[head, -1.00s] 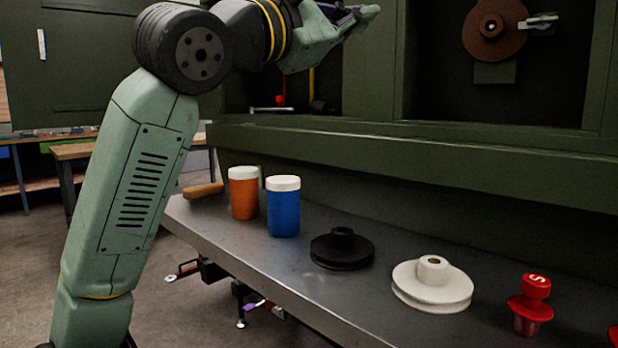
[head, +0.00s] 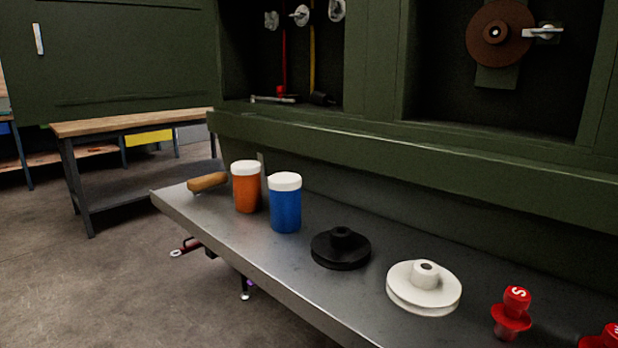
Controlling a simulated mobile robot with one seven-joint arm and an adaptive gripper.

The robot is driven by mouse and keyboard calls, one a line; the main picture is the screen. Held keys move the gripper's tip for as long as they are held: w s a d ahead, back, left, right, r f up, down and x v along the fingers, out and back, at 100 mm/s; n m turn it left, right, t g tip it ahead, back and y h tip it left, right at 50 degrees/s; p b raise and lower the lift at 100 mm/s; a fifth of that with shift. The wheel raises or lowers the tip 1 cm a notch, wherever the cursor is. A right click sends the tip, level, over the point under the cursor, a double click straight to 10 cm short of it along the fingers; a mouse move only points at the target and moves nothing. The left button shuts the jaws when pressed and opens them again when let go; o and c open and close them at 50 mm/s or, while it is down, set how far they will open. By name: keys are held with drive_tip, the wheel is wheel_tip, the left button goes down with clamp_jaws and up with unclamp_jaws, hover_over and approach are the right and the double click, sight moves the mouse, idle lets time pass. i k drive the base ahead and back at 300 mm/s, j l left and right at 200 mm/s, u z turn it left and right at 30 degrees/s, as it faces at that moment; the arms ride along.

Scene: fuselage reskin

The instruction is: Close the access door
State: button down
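The access door (head: 120,50) is a dark green panel in the upper left of the head view. It stands swung out to the left of the opening. A pale handle (head: 39,38) is on its face near the left edge. The opening (head: 300,55) in the green fuselage wall is uncovered. Inside it I see a red line, a yellow line and several pale fittings. My gripper is not in view, so its state is hidden.
A metal shelf (head: 240,250) below the opening holds an orange jar (head: 247,190), a blue jar (head: 285,206), a black pulley (head: 341,250), a white pulley (head: 424,290) and red knobs (head: 513,312). A wooden-topped bench (head: 130,122) stands behind at left.

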sight(100, 59)
drive_tip(key=u, duration=0.5)
drive_tip(key=i+j+u, duration=0.1)
drive_tip(key=u, duration=0.3)
drive_tip(key=i+j+u, duration=0.1)
drive_tip(key=u, duration=0.35)
drive_tip(key=i+u, duration=0.15)
drive_tip(key=u, duration=0.25)
drive_tip(key=i+j, duration=0.1)
drive_tip(key=i, duration=2.8)
drive_tip(key=i+z, duration=0.1)
drive_tip(key=z, duration=0.35)
drive_tip(key=i+z, duration=0.15)
drive_tip(key=z, duration=0.25)
drive_tip(key=i+z, duration=0.1)
drive_tip(key=z, duration=2.75)
drive_tip(key=k+j+u, duration=0.2)
drive_tip(key=k, duration=0.25)
